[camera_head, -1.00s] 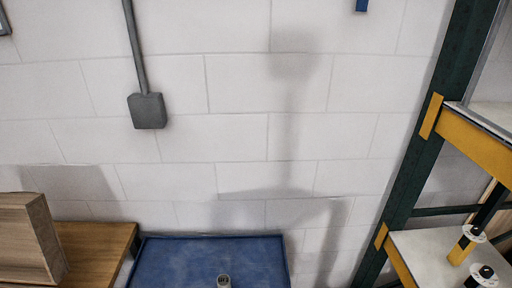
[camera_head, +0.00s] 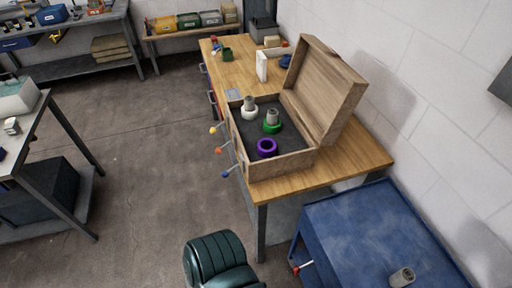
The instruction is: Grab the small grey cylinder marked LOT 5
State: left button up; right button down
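One small grey cylinder (camera_head: 402,277) stands on the blue table top (camera_head: 365,225) at the lower right. Two more grey cylinders are in the open wooden box (camera_head: 280,165) on the wooden bench: one (camera_head: 249,102) at the white ring (camera_head: 250,114) and one (camera_head: 272,116) at the green ring (camera_head: 272,128). A purple ring (camera_head: 267,147) in the box has no cylinder in it. The markings are too small to read, so I cannot tell which cylinder is LOT 5. Neither of my grippers is in view.
The wooden bench (camera_head: 350,150) stands along the white wall, beside the blue table. A dark green padded seat (camera_head: 220,262) is at the bottom centre. A grey table (camera_head: 35,130) is at the left. The concrete floor (camera_head: 150,130) between them is largely clear.

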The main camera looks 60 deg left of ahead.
aim_at(272, 114)
jog(key=u, duration=1.6)
